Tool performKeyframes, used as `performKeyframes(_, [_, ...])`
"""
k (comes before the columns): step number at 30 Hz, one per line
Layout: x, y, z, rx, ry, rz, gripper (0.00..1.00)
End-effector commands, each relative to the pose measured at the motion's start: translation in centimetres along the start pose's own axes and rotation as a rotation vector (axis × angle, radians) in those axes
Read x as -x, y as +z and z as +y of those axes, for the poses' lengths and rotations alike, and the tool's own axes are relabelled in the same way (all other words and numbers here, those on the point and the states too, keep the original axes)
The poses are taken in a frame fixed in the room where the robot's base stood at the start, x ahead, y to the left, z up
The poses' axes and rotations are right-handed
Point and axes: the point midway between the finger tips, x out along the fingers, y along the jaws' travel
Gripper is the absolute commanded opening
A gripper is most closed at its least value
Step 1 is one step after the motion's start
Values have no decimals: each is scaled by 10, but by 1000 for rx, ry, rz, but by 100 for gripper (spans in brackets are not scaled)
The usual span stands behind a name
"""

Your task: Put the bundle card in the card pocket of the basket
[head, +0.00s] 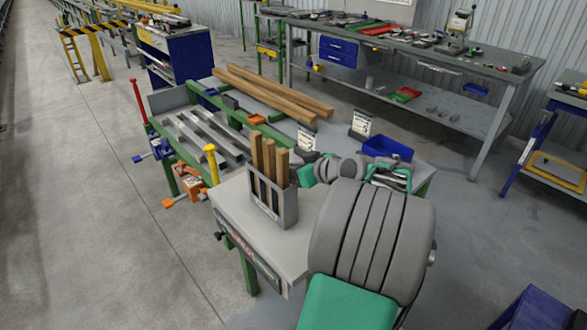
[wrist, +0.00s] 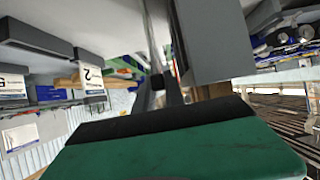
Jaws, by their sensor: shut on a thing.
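The basket (head: 267,207) is a grey open holder with several upright wooden strips, standing on the near end of the table. In the wrist view its grey wall (wrist: 218,45) fills the upper right, close beside my fingers. My gripper (wrist: 158,92) is shut on a thin grey piece seen edge-on, which appears to be the bundle card (wrist: 152,40). The card's face cannot be seen. In the head view my gripper (head: 304,174) is just right of the basket, partly hidden by my arm. The card cannot be made out there, and the card pocket is not clearly visible.
Two numbered signs (head: 307,137) (head: 362,123) and a blue bin (head: 387,149) stand behind my gripper. Metal bars (head: 205,137) and long timbers (head: 270,92) lie on the green frame. The tabletop (head: 235,190) left of the basket is bare.

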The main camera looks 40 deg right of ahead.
Motion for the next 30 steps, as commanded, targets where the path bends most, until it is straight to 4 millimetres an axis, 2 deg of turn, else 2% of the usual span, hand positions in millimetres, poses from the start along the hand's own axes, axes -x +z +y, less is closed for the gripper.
performKeyframes(6, [-2, 4, 1, -1, 1, 0, 0])
performKeyframes(7, [-1, 3, 1, -1, 1, 0, 16])
performKeyframes(10, [-1, 3, 1, -1, 2, 0, 23])
performKeyframes(20, [4, -2, 2, -2, 3, 0, 23])
performKeyframes(23, [21, 0, 3, -3, 8, 2, 23])
performKeyframes(30, [84, 1, 3, -3, 9, 1, 23])
